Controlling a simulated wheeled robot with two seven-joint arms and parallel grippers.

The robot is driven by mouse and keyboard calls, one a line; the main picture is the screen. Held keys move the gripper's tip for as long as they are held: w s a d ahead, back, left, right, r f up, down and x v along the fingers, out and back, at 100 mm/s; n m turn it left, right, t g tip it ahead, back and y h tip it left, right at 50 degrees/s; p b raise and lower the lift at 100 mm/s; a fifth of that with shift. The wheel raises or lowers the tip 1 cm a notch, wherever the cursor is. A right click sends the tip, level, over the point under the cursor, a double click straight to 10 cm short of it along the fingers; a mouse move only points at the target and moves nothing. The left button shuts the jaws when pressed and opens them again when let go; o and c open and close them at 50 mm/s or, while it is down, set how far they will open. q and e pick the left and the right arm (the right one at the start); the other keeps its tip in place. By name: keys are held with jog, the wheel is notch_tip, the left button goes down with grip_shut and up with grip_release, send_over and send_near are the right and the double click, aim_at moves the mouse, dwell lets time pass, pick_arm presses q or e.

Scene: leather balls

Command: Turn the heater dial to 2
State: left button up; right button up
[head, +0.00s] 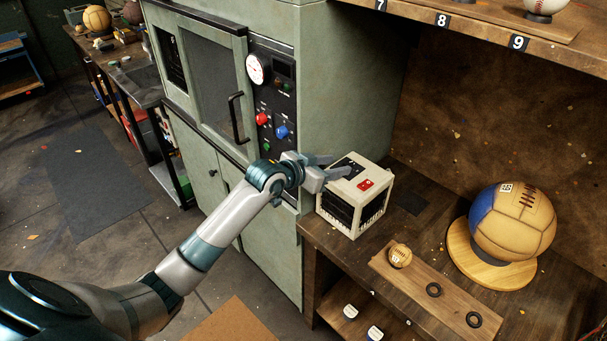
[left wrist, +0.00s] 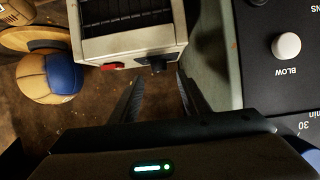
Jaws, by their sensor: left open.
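The heater is a small cream box (head: 332,216) with black grilles, standing on the wooden bench beside the green cabinet. A red switch (head: 365,184) sits on its top. In the left wrist view the heater (left wrist: 133,46) shows at the top, with the red switch (left wrist: 112,66) and a dark dial (left wrist: 157,66) along its near edge. My left gripper (head: 334,166) is at the heater's top. Its open, empty fingers (left wrist: 160,84) point toward the dial, one on each side of its line. I cannot read the dial's setting. My right gripper is not in view.
The green cabinet's black panel (head: 271,101) with red and blue knobs is close to my left gripper; its BLOW button (left wrist: 286,46) shows at right. A large ball (head: 515,222) on a round stand and a plank (head: 449,296) with a small ball are on the bench.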

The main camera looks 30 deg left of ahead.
pick_arm(q)
jog(key=b+v, duration=0.3)
jog(key=v, duration=0.9)
jog(key=shift+s+b, duration=0.15)
jog(key=shift+b, duration=0.15)
